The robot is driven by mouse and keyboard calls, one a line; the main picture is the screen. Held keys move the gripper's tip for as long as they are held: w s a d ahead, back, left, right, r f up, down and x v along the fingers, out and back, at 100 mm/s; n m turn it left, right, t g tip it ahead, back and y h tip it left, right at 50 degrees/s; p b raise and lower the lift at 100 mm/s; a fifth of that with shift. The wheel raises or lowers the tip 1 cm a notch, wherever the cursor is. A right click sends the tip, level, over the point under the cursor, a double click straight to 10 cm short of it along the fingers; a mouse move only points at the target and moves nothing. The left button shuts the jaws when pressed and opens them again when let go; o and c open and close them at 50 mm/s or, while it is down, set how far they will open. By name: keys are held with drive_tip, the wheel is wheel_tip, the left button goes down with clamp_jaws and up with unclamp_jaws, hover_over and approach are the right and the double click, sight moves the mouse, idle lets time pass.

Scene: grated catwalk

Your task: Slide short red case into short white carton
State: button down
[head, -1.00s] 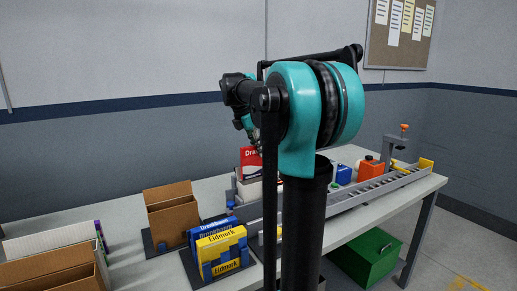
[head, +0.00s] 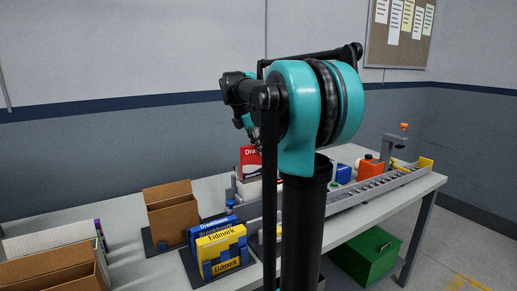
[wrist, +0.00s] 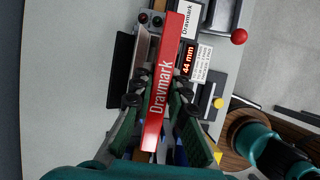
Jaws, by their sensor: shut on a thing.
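The red case (wrist: 165,85), printed "Dravmark", stands between my gripper's fingers (wrist: 160,105) in the wrist view. The fingers are shut on its two sides. A white face printed "Dravmark" (wrist: 187,20) lies right of the case's far end in the wrist view. I cannot tell whether the case's lower end is inside the carton.
A display reading "44 mm" (wrist: 189,60) is right of the case. Brown cartons (head: 172,213) and yellow and blue boxes (head: 220,248) stand on the table at left. A grey rail (head: 375,190) and an orange container (head: 370,168) are at right. A green bin (head: 367,256) is below.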

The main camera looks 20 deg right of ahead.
sight(261, 174)
drive_tip(key=shift+f, duration=0.1)
drive_tip(key=shift+f, duration=4.35)
drive_tip(key=c, duration=1.4)
unclamp_jaws()
drive_tip(key=shift+r, duration=3.5)
